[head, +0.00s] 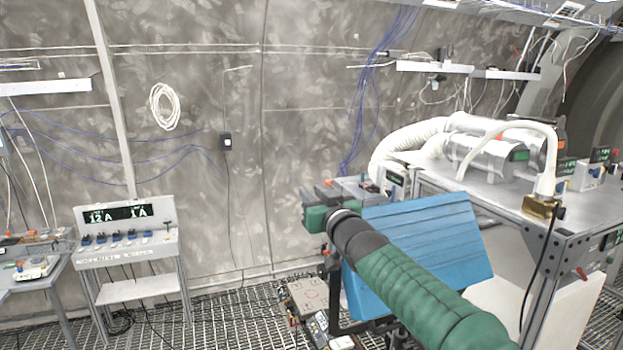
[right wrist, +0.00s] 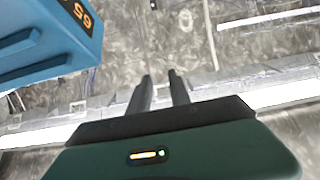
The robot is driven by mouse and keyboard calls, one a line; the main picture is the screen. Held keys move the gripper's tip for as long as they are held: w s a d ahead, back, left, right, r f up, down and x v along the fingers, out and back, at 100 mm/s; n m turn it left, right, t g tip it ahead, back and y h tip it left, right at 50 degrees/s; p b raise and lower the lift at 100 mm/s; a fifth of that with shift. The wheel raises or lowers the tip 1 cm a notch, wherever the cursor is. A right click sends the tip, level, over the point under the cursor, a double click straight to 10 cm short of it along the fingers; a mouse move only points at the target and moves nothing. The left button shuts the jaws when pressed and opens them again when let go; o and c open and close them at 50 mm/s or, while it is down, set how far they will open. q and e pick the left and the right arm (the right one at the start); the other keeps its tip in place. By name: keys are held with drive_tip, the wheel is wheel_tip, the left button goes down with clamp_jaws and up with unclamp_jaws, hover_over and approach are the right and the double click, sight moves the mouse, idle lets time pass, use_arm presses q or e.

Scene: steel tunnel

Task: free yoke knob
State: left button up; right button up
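I cannot make out a yoke knob for certain in either view. A brass fitting (head: 541,206) sits at the near edge of the right-hand bench, under the end of a white hose. My right gripper (head: 318,205) is in the middle of the head view, left of a blue slatted box (head: 425,240) and far from the brass fitting. In the right wrist view my right gripper (right wrist: 160,78) shows two dark fingers with a narrow gap and nothing between them. The blue box (right wrist: 45,40) is at upper left there. My left gripper is out of view.
The steel bench (head: 500,195) at right carries silver cylinders (head: 480,140), white hoses and small meters. A display console (head: 125,230) stands at left beside another table (head: 35,262). Boxes (head: 308,295) lie on the grated floor (head: 230,305). The floor before the console is fairly clear.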

drive_tip(key=r, duration=0.1)
drive_tip(key=w+r, duration=0.1)
drive_tip(key=r, duration=0.1)
drive_tip(key=shift+w+a, duration=0.1)
idle(0.4)
drive_tip(key=b+v, duration=1.1)
drive_tip(key=v, duration=0.6)
drive_tip(key=shift+w+f, duration=0.1)
